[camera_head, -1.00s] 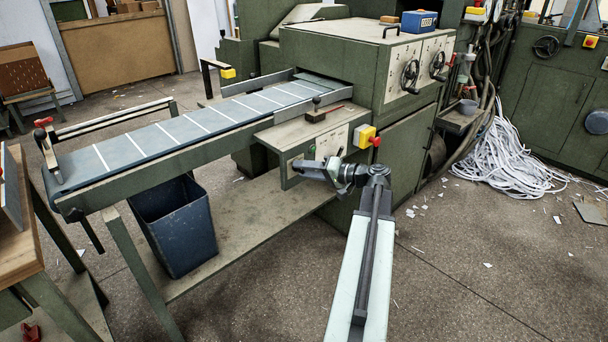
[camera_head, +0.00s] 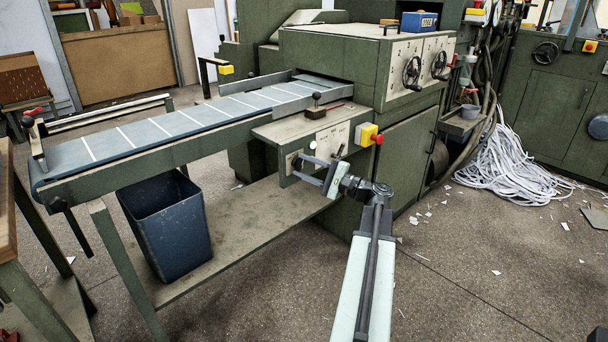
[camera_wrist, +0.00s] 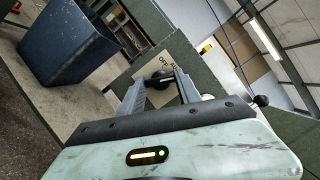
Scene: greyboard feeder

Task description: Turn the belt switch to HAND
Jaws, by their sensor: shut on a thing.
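The belt switch is a dark round knob (camera_wrist: 162,80) on a pale plate with partly readable lettering, OFF among it, in the wrist view. In the head view its small plate (camera_head: 294,160) shows on the front of the green control box, below the belt's end. My gripper (camera_head: 300,168) reaches the box from the right. In the wrist view the fingers of my gripper (camera_wrist: 160,82) stand on both sides of the knob and are shut on it. The fingers cover part of the lettering, and I cannot tell which position the knob points to.
A yellow box with a red button (camera_head: 369,135) sits right of the switch panel. The belt (camera_head: 170,130) runs to the left. A blue bin (camera_head: 170,225) stands under it on the lower shelf (camera_head: 240,220).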

